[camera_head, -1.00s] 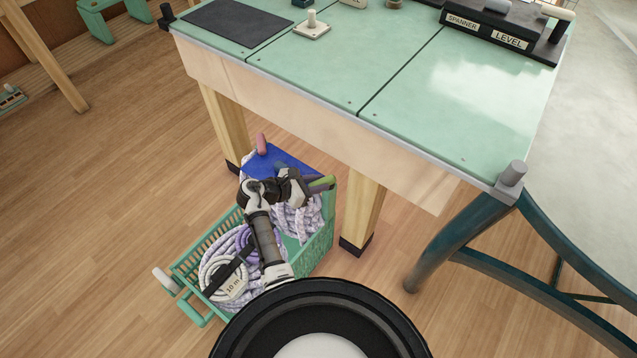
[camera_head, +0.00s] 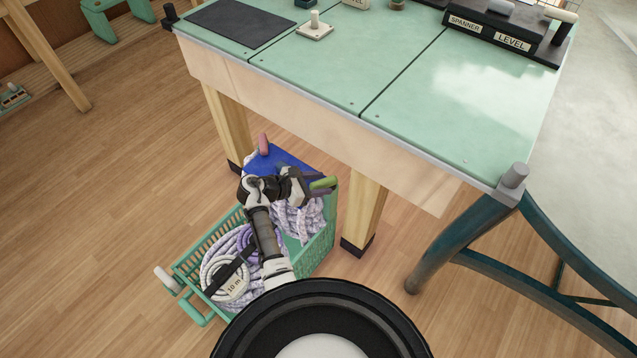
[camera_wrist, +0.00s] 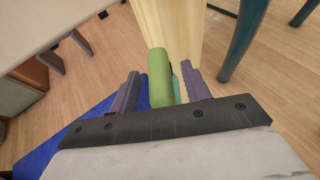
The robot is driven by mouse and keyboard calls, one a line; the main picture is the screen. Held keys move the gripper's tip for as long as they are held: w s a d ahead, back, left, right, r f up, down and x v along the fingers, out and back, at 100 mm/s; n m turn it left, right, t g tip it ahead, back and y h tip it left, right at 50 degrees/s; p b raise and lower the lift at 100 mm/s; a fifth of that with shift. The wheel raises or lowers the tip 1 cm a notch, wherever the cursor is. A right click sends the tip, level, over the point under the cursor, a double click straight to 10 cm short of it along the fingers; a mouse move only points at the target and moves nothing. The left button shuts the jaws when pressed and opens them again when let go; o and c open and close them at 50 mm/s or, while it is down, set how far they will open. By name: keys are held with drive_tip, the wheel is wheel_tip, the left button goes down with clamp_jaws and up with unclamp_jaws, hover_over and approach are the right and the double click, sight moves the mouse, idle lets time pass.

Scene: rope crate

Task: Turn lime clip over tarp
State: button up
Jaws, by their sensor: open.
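The lime clip (camera_head: 322,183) sits at the right rim of the green crate, beside the blue tarp (camera_head: 277,160). In the wrist view the lime clip (camera_wrist: 160,77) stands between the two fingers of my gripper (camera_wrist: 163,88), closer to the left finger, with a gap on the right. My gripper (camera_head: 309,185) is open around the clip. The tarp (camera_wrist: 62,145) shows at the lower left of the wrist view. The clip's lower end is hidden behind my gripper's palm.
The green crate (camera_head: 318,248) holds coiled ropes, one with a "10 m" tag. A pink clip (camera_head: 263,143) stands at the tarp's far side. The workbench (camera_head: 290,95) overhangs close by, and its wooden leg (camera_head: 363,210) is just right of the crate.

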drive_tip(key=v, duration=1.3)
drive_tip(key=shift+s+a, duration=0.2)
drive_tip(key=shift+a, duration=0.15)
drive_tip(key=shift+r, duration=0.1)
